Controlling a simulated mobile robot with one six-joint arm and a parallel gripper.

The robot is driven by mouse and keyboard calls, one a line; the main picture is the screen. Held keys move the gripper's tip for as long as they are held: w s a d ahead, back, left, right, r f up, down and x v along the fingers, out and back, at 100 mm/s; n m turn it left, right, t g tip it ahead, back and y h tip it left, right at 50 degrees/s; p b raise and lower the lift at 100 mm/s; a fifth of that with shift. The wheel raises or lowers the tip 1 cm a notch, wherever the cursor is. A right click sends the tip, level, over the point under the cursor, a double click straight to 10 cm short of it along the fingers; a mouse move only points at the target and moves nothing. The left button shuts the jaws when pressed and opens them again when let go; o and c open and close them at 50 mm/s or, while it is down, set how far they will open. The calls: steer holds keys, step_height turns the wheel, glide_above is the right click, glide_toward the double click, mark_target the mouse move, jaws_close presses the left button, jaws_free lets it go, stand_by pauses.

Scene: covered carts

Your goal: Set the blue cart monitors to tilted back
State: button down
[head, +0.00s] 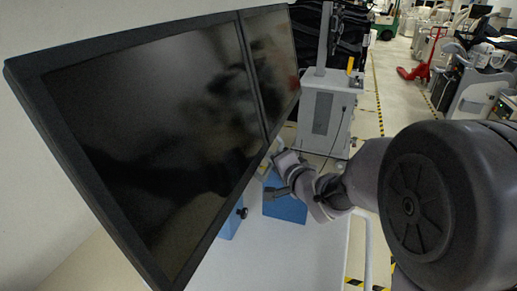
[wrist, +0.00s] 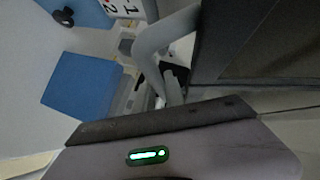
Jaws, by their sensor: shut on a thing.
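Two large dark monitors stand side by side in the head view. The near monitor (head: 155,130) fills the left and the second monitor (head: 272,62) adjoins its right edge. Both lean diagonally across the picture. My gripper (head: 281,160) is at the lower edge of the monitors, near their join, shut on what looks like a grey tubular handle (wrist: 152,42). The wrist view shows this bent handle beside a dark monitor panel (wrist: 255,45). The exact contact is hidden. A blue cart part (head: 285,206) is below my gripper, and a blue block (wrist: 82,84) shows in the wrist view.
A white cart top (head: 310,250) lies below the monitors. A grey cabinet cart (head: 325,115) stands behind, by a yellow-black floor line. A red pallet jack (head: 422,70) and other equipment are at the far right. Open floor (head: 393,100) lies between.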

steer(key=shift+s+d+r+h+p, duration=0.3)
steer(key=shift+d+r+h+p, duration=0.15)
steer(key=shift+d, duration=0.35)
steer(key=c, duration=1.4)
jaws_free()
steer(key=shift+s, duration=0.1)
steer(key=v, duration=1.7)
steer(key=shift+d+r+b, duration=0.3)
